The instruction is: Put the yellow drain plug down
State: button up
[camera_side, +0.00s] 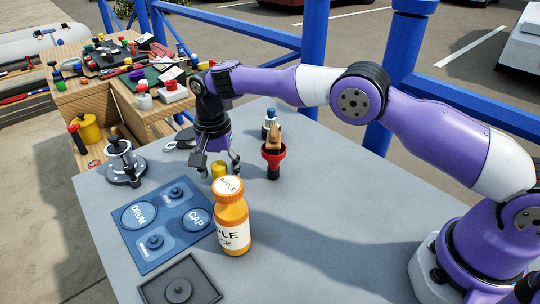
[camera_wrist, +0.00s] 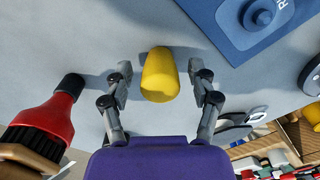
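The yellow drain plug (camera_side: 219,169) stands on the grey table, behind the orange bottle in the side view. In the wrist view the plug (camera_wrist: 160,75) is a smooth yellow tapered piece midway between my fingers. My gripper (camera_side: 218,164) points down over it, with its fingers spread to either side. In the wrist view my gripper (camera_wrist: 161,80) shows a clear gap between each fingertip and the plug, so it is open and not touching it. The plug seems to rest on the table; its underside is hidden.
A blue mat (camera_side: 147,258) marked DRUM and CAP lies in front. An orange bottle (camera_side: 232,222) stands close by. A red-based brush (camera_side: 273,157) and a small bottle (camera_side: 270,121) stand right of my gripper. A metal winch (camera_side: 122,160) is left. The table's right side is clear.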

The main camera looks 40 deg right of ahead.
aim_at(218, 164)
notch_tip(218, 164, up, 7)
jog(key=shift+r, duration=0.1)
jog(key=s+d+r+n+t, duration=0.2)
jog(key=s+d+r, duration=0.3)
jog(key=r, duration=0.2)
jog(key=s+d+r+n+t, duration=0.1)
jog(key=s+d+r+n, duration=0.3)
jog(key=r, duration=0.3)
jog(key=s+d+f+n+t, duration=0.1)
jog(key=s+d+f, duration=0.1)
jog(key=s, duration=0.5)
jog(key=s+d+f+n+t, duration=0.1)
jog(key=s+d+f+n, duration=0.1)
jog(key=s, duration=0.6)
jog(key=shift+d+f+t, duration=0.3)
jog(key=shift+d+f, duration=0.3)
jog(key=shift+d, duration=0.4)
jog(key=shift+s, duration=0.1)
